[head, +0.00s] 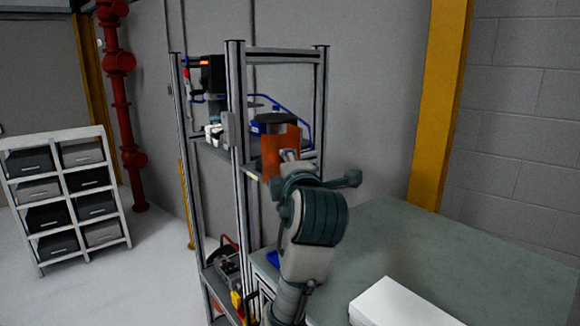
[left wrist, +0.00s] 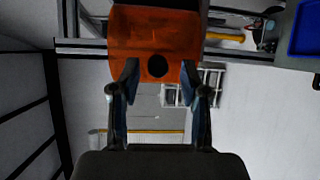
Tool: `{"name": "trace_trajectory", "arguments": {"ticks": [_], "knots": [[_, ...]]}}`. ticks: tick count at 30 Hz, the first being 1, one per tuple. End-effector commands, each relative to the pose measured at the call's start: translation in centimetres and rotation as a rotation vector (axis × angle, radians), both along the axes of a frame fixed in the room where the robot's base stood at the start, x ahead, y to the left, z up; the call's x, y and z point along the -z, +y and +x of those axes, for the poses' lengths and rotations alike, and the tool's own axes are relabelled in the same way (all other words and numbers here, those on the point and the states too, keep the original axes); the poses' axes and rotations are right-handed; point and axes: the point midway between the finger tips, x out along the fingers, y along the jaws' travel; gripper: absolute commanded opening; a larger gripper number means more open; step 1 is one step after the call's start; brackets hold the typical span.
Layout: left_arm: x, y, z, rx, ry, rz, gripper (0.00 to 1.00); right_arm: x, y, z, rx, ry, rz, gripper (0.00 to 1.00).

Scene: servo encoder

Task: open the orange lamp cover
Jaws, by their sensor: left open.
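The orange lamp cover (head: 280,150) is at the front of the metal rack's upper shelf, under a dark round top. In the left wrist view the orange lamp cover (left wrist: 158,30) fills the upper middle, with a dark round spot on its face. My left gripper (left wrist: 160,78) is open, its two fingers spread at the lower corners of the cover. I cannot tell whether they touch it. In the head view my left arm's wrist hides most of the gripper and part of the cover. My right gripper is not in view.
The metal rack (head: 235,100) has uprights close around the cover and holds other equipment. A green-grey table (head: 450,245) with a white box (head: 400,305) lies to the right. A white drawer shelf (head: 65,195) stands far left. A blue tray (left wrist: 306,30) shows in the wrist view.

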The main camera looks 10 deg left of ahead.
Motion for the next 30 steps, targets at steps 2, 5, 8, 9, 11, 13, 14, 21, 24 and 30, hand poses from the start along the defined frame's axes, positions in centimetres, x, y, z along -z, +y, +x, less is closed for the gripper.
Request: {"name": "trace_trajectory", "arguments": {"ticks": [2, 5, 8, 9, 11, 13, 14, 21, 24, 30], "knots": [[-0.1, -0.9, -1.7, 0.005, -0.003, 0.000, 0.45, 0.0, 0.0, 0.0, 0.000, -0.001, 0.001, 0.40], [-0.3, -1.8, -3.9, 0.003, -0.004, 0.003, 0.45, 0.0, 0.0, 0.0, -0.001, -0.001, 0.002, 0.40], [-0.4, -2.7, -5.9, 0.002, -0.004, 0.005, 0.45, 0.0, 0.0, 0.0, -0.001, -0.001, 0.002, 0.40], [-0.4, -3.0, -6.6, 0.003, -0.004, 0.004, 0.45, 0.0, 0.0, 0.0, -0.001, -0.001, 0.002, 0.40], [-0.4, -3.4, -7.5, 0.003, -0.003, 0.005, 0.45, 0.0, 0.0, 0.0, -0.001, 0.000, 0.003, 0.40], [-0.4, -3.7, -8.3, 0.002, -0.001, 0.006, 0.45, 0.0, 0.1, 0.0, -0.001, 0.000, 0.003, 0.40], [-0.4, -3.8, -8.6, 0.002, 0.000, 0.005, 0.45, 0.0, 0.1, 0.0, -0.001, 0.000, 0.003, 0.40], [-0.3, -3.9, -9.3, 0.001, 0.002, 0.003, 0.45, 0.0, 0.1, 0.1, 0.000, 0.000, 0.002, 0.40], [-0.3, -3.8, -9.3, 0.001, 0.002, 0.003, 0.45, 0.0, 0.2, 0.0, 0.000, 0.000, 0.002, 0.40], [-0.4, -4.0, -9.4, 0.002, 0.001, 0.005, 0.45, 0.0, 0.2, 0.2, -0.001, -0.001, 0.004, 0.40]]}}
